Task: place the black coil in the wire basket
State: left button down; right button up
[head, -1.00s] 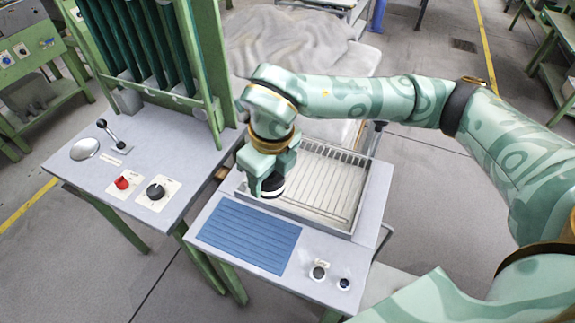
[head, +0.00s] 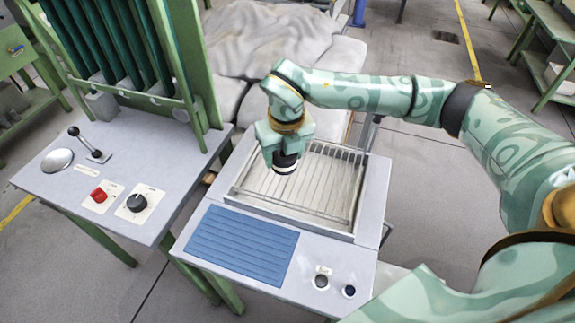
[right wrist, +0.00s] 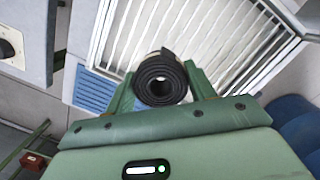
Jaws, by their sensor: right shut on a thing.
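The black coil (right wrist: 161,80) is a dark rolled spiral, seen end-on in the right wrist view. My right gripper (right wrist: 163,92) is shut on it, with one green finger on each side. In the head view my right gripper (head: 285,160) points down over the left part of the wire basket, and the coil (head: 285,158) shows as a dark shape with a pale lower edge at its fingertips. The wire basket (head: 345,229) is a shallow metal tray with a wire grid. The coil looks to be above the grid; whether it touches is unclear. My left gripper is not in view.
A blue ribbed mat (head: 240,246) lies in front of the basket, with two knobs (head: 322,280) to its right. A grey control table (head: 150,150) with a lever, red button and black knob stands at left, below a green machine frame (head: 190,80). The basket's right part is clear.

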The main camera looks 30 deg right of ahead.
aim_at(289, 165)
jog(key=f, duration=0.1)
jog(key=d+f+b, duration=0.1)
jog(key=f, duration=0.1)
jog(key=f+b, duration=0.1)
jog(key=f, duration=0.1)
jog(key=shift+w+d+f, duration=0.15)
jog(key=shift+w+d, duration=0.2)
jog(key=shift+d, duration=0.05)
jog(key=o, duration=1.1)
jog(key=shift+f, duration=0.1)
jog(key=shift+c, duration=0.2)
jog(key=r+p, duration=0.1)
jog(key=r, duration=0.3)
jog(key=s+r+p, duration=0.1)
jog(key=r, duration=0.3)
jog(key=r+p, duration=0.1)
jog(key=r, duration=0.3)
jog(key=shift+s+a+r+p, duration=0.1)
jog(key=shift+s+r+p, duration=0.1)
jog(key=shift+p, duration=0.15)
